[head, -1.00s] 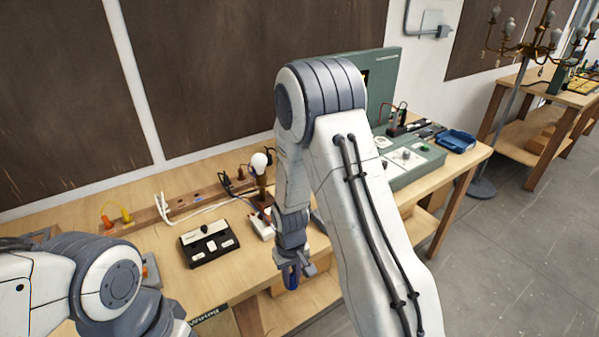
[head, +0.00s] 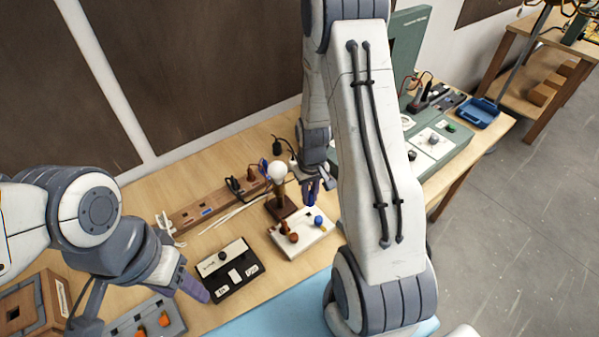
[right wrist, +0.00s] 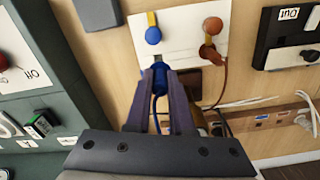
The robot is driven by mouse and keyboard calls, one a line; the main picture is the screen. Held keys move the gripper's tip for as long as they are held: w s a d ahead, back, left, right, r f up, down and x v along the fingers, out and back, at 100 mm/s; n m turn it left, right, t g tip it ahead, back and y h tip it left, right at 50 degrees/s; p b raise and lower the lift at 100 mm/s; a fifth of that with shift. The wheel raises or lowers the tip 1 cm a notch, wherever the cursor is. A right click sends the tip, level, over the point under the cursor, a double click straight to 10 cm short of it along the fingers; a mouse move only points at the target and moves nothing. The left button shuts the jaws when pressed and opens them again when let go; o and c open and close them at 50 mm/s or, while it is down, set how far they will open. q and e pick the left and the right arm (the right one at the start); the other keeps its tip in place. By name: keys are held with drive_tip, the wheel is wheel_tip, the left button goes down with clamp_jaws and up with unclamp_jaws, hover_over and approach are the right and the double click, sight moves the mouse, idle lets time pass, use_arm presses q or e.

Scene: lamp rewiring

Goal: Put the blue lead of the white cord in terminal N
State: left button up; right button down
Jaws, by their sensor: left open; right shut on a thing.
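The white terminal block (head: 306,242) lies on the bench and also shows in the right wrist view (right wrist: 183,45). It has a blue knob (right wrist: 153,35) and an orange-brown knob (right wrist: 213,25). A brown lead (right wrist: 222,75) reaches the block below the orange-brown knob. My right gripper (head: 312,192) is shut on the blue lead (right wrist: 160,76), whose end points toward the blue knob at the block's edge. I cannot tell whether it touches the block. My left gripper (head: 194,288) is open and empty, away from the block. Terminal letters are not readable.
A lamp bulb (head: 277,171) on a dark wooden base stands close behind the block. A black switch box (head: 228,270) lies left of it. A wooden socket strip (head: 205,208) and white cord lie behind. A green test panel (head: 447,142) is at right.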

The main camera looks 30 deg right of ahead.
drive_tip(key=shift+w+d, duration=0.1)
drive_tip(key=shift+w, duration=0.25)
wheel_tip(320, 180, down, 4)
drive_tip(key=b, duration=0.4)
drive_tip(key=shift+f, duration=0.25)
drive_tip(key=shift+f+b, duration=0.6)
drive_tip(key=shift+f, duration=0.2)
drive_tip(key=shift+s+f+b, duration=0.1)
drive_tip(key=shift+f+b, duration=0.25)
drive_tip(key=shift+f, duration=0.2)
idle(0.6)
drive_tip(key=c, duration=0.7)
unclamp_jaws()
drive_tip(key=shift+r, duration=0.1)
wheel_tip(320, 180, up, 10)
drive_tip(key=shift+r+b, duration=0.2)
drive_tip(key=shift+b, duration=0.5)
